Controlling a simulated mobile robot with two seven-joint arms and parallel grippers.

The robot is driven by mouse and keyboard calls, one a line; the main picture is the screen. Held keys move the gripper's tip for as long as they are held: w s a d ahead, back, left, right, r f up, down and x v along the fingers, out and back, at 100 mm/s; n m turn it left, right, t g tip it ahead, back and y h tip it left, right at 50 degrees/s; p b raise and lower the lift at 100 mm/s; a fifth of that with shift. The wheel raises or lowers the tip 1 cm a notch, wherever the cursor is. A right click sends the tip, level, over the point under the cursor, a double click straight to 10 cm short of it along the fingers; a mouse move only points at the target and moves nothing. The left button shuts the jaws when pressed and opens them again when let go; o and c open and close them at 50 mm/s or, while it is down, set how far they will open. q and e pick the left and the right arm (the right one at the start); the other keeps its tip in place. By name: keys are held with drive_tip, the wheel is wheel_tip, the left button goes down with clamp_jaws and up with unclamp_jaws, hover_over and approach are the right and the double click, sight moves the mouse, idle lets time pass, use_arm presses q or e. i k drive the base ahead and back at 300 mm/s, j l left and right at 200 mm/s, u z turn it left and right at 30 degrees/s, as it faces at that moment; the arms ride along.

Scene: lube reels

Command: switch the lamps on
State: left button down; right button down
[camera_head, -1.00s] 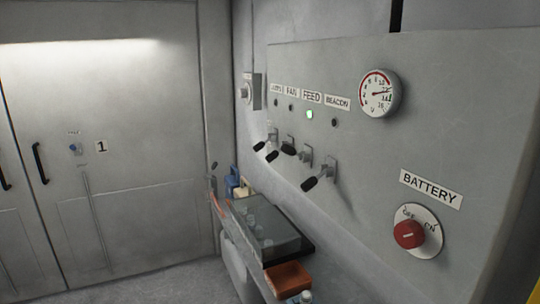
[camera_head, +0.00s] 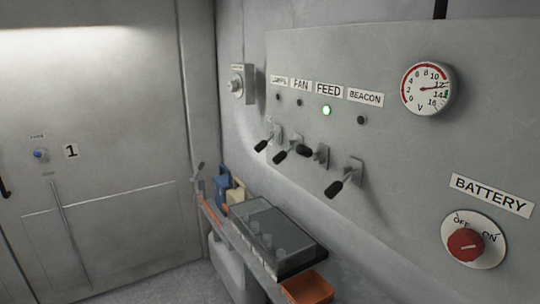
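The grey wall panel (camera_head: 400,150) fills the right of the head view. Its labels read LAMPS (camera_head: 279,79) (small and blurred), FAN, FEED and BEACON. The indicator under LAMPS (camera_head: 278,97) is dark, as are those under FAN (camera_head: 299,102) and BEACON (camera_head: 361,119). The FEED indicator (camera_head: 326,111) glows green. Below is a row of black-tipped levers. The leftmost, the lamps lever (camera_head: 262,145), points down and outward, like the fan lever (camera_head: 281,156) and beacon lever (camera_head: 335,188). The feed lever (camera_head: 304,151) sits higher than these. Neither gripper is in view.
A round voltmeter (camera_head: 428,88) and a red BATTERY knob (camera_head: 466,245) are on the panel's right. A small rotary switch (camera_head: 237,85) is on the wall left of it. Below, a ledge carries a clear-lidded box (camera_head: 265,235) and an orange tray (camera_head: 308,288). A door (camera_head: 110,140) stands left.

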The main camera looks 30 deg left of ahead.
sight(262, 144)
drive_tip(key=i+j+z, duration=0.15)
drive_tip(key=j, duration=0.5)
drive_tip(key=j+z, duration=0.2)
drive_tip(key=j, duration=0.4)
